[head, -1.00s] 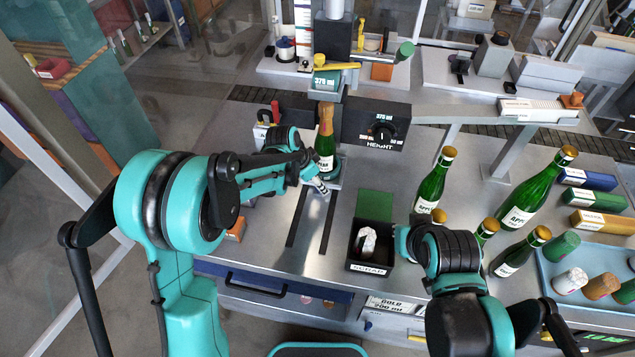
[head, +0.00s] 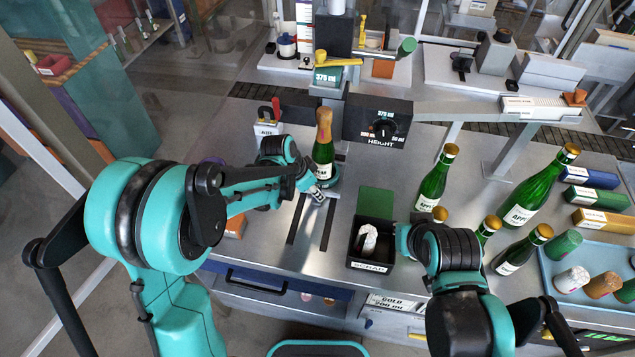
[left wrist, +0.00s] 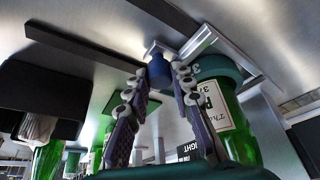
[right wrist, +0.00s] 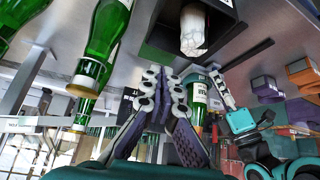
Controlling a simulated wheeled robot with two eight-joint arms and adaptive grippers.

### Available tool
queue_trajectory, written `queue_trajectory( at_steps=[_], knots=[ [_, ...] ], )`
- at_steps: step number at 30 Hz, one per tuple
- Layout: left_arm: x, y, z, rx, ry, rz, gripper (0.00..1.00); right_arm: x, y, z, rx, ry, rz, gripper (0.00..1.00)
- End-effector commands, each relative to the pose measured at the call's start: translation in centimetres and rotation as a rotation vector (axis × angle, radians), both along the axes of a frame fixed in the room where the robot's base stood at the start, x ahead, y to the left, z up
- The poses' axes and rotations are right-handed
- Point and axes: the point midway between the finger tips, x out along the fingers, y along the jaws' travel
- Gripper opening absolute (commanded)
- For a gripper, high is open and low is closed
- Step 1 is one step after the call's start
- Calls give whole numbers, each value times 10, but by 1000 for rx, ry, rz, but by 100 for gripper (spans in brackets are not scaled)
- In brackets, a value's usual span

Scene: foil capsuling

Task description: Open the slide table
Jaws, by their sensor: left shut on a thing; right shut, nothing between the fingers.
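The slide table carries a green bottle with a gold-foiled neck (head: 324,148) on a round teal seat (left wrist: 222,68), in front of the capsuling machine. A silver bar with a blue knob (left wrist: 157,72) sticks out at its front. My left gripper (head: 318,192) is at this bar, low in front of the bottle. In the left wrist view its fingers (left wrist: 156,92) are closed about the blue knob. Two dark rails (head: 327,222) run from the slide toward the table's front edge. My right gripper (right wrist: 163,85) is shut and empty near the scrap box.
An open black scrap box (head: 370,266) holding a crumpled foil piece stands right of the rails. Several green bottles (head: 520,213) and a blue tray (head: 597,300) of capsules stand at the right. The strip over the rails is clear.

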Motion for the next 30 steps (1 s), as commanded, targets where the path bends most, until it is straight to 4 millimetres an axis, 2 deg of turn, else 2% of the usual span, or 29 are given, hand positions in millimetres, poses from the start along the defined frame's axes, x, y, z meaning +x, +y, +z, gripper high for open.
queue_trajectory(
  at_steps=[1, 9, 18, 24, 30],
  knots=[
    [-11, 2, -1, 1, 2, 0, 0, 0, 0, -2, 0, 0, 0, 0],
    [-62, 12, -1, 1, 3, -1, 0, 0, 0, -5, 0, 0, 0, 0],
    [-111, 22, 0, 1, 3, -1, 0, 0, 0, -5, 0, 0, 0, 0],
    [-134, 27, 0, 2, 2, 0, 0, 0, 0, -4, 0, 0, 0, 0],
    [-145, 29, 0, 2, 2, 0, 0, 0, 0, -4, 0, 0, 0, 0]
  ],
)
